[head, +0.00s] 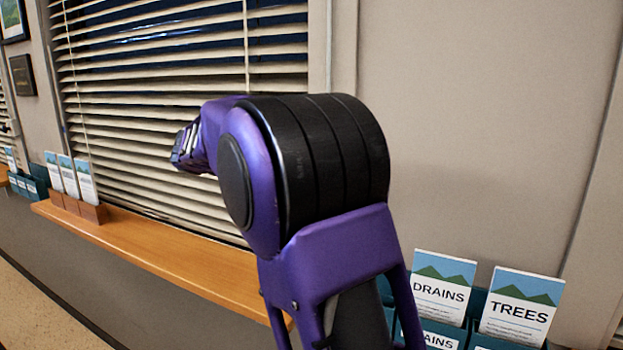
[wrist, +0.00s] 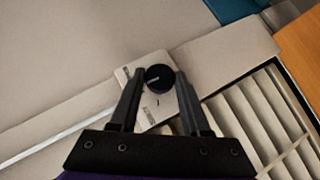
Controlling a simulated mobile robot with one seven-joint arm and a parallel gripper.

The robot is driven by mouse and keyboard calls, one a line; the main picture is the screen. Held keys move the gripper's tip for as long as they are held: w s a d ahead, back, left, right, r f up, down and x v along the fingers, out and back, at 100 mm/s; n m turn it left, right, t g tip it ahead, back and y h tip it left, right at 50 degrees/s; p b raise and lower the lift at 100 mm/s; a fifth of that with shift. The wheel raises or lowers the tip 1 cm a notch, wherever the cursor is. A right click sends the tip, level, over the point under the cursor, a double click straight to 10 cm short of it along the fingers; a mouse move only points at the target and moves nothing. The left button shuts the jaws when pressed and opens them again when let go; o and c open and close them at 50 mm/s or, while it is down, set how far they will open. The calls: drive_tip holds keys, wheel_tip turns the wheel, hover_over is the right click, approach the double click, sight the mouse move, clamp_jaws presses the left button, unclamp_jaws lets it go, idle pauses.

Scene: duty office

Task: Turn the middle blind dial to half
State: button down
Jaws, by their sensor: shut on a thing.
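A round black blind dial (wrist: 159,79) with a short pale mark sits on a light plate (wrist: 152,108) in the wrist view. The plate carries small printed labels, too small to read, and a short dark tick. My gripper (wrist: 161,76) has one finger on each side of the dial and is shut on it. The pale mark lies toward the left part of the dial. In the head view my purple and black arm hides the gripper and the dial. A slatted blind (head: 150,125) hangs over the window there, its slats tilted with gaps between them.
A wooden sill (head: 165,255) runs below the blind, with leaflet holders (head: 93,212) at its left. Leaflets marked DRAINS (head: 442,290) and TREES (head: 518,308) stand at lower right, close to my arm. The wall at right is bare.

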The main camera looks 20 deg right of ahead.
idle(0.4)
drive_tip(key=shift+c, duration=1.9)
unclamp_jaws()
drive_tip(key=p+v, duration=0.1)
drive_tip(key=v, duration=1.6)
drive_tip(key=shift+w+a, duration=0.2)
drive_tip(key=shift+a, duration=0.05)
drive_tip(key=shift+f, duration=0.15)
